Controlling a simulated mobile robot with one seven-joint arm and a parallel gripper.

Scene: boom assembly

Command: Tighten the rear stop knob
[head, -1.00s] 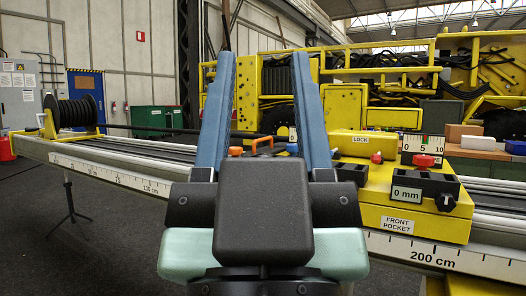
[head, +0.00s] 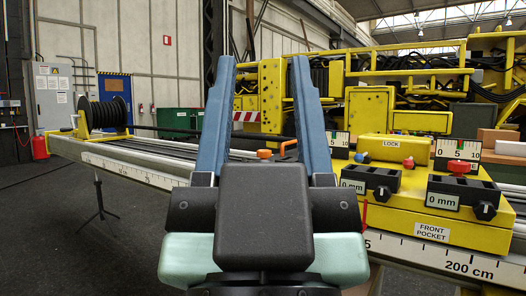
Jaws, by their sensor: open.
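My gripper (head: 264,60) points away from me in the middle of the head view, its two long blue fingers wide apart and nothing between them. An orange knob (head: 264,153) shows beyond it, in line with the gap between the fingers, above the long rail. An orange curved handle (head: 288,147) is just right of it, partly behind the right finger. I cannot tell for sure which is the rear stop knob; no label is readable there. The gripper body hides the rail below. On the yellow carriage (head: 400,222), a red knob (head: 459,166) sits on a black block.
The rail (head: 130,172) with a centimetre scale runs from left to lower right. A cable reel (head: 104,114) stands at its left end. Open floor lies at left.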

